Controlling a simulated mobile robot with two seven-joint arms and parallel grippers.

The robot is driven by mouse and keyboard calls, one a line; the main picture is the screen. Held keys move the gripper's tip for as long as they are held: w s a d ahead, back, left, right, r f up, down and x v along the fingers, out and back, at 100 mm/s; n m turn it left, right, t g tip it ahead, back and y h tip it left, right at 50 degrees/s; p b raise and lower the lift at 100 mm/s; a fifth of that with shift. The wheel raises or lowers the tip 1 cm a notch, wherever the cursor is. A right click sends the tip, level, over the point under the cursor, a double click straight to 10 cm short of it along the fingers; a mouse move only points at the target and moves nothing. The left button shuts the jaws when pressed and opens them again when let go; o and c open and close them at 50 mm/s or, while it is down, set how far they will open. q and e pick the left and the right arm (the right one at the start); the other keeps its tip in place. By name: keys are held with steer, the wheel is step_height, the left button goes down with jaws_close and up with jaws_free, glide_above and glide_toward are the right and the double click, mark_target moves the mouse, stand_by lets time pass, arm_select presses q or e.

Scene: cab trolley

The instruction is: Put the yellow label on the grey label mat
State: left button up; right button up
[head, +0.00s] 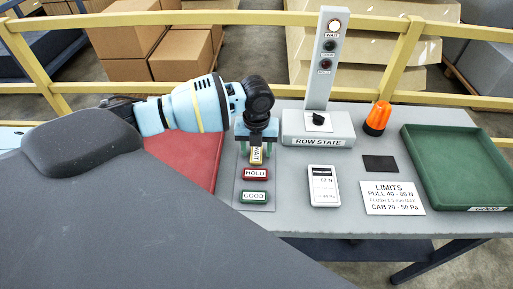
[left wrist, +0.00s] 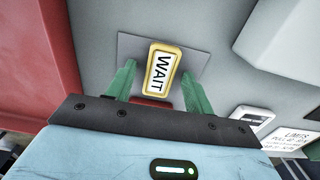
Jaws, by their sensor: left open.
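The yellow label (head: 256,155), marked WAIT, lies on a grey board (head: 239,190) at the far end of a row of labels. It shows face-on in the left wrist view (left wrist: 162,71). My left gripper (head: 257,144) is open over the yellow label. In the left wrist view its green fingers (left wrist: 158,72) stand on either side of the label, with gaps visible. A small dark grey mat (head: 380,163) lies bare to the right, above the limits card. I cannot tell whether this mat or the board is the label mat. My right gripper is not in view.
A red HOLD label (head: 256,174) and a green GOOD label (head: 254,197) lie on the board. The ROW STATE box (head: 318,130), white meter (head: 323,186), orange beacon (head: 377,118), limits card (head: 392,198) and green tray (head: 408,135) stand to the right. A red tray (head: 196,158) is left.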

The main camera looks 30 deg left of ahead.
mark_target(257, 153)
arm_select(q)
step_height(257, 153, up, 12)
steer(key=shift+r+p, duration=0.15)
steer(key=shift+p, duration=0.15)
